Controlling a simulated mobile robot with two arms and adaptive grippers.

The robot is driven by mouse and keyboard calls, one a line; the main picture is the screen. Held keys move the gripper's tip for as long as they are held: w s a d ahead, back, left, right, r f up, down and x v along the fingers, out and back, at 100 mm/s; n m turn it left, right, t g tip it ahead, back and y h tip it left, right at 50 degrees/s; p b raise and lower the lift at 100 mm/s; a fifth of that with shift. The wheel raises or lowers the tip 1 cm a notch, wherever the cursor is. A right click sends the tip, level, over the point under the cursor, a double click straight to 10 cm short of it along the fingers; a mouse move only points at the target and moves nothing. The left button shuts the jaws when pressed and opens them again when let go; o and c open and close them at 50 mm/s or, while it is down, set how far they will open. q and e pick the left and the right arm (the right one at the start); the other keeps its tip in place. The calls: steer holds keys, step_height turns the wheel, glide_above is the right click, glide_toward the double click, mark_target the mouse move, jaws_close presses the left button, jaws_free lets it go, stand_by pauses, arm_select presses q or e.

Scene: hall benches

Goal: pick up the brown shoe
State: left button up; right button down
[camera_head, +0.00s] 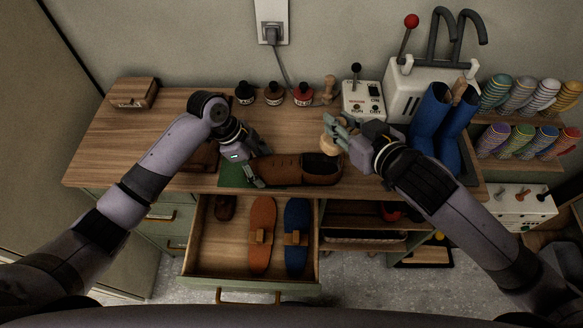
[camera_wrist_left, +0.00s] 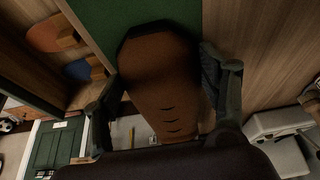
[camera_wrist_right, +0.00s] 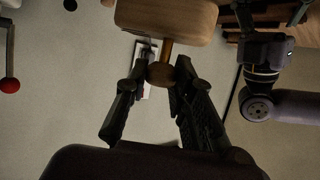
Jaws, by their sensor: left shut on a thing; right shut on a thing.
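The brown shoe (camera_head: 300,168) is at the front edge of the bench, partly over the green mat (camera_head: 233,175). My left gripper (camera_head: 256,168) is at the shoe's left end and is shut on it. The left wrist view shows the shoe (camera_wrist_left: 165,80) between the two fingers. I cannot tell whether the shoe touches the bench. My right gripper (camera_head: 336,135) is above the bench, right of the shoe, shut on a wooden brush-like tool. In the right wrist view the tool's knob (camera_wrist_right: 160,75) is between the fingers, below its wide wooden block (camera_wrist_right: 168,18).
An open drawer (camera_head: 212,262) below the bench front holds orange (camera_head: 262,225) and blue (camera_head: 297,220) sole-shaped pieces. Small jars (camera_head: 273,94) stand at the back. Blue boots (camera_head: 430,112) stand right, near a white machine (camera_head: 402,85). A wooden box (camera_head: 133,93) is at back left.

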arm_select(q)
steer(key=c, duration=0.6)
steer(key=shift+r, duration=0.3)
steer(key=shift+c, duration=0.2)
step_height(320, 180, up, 3)
steer(key=shift+w+a+r, duration=0.1)
steer(key=shift+r, duration=0.05)
steer(key=a, duration=4.3)
steer(key=shift+w+a, duration=0.15)
steer(key=shift+a, duration=0.1)
steer(key=shift+a+f, duration=0.2)
steer(key=shift+a, duration=0.45)
steer(key=shift+s+d, duration=0.2)
steer(key=shift+d, duration=22.35)
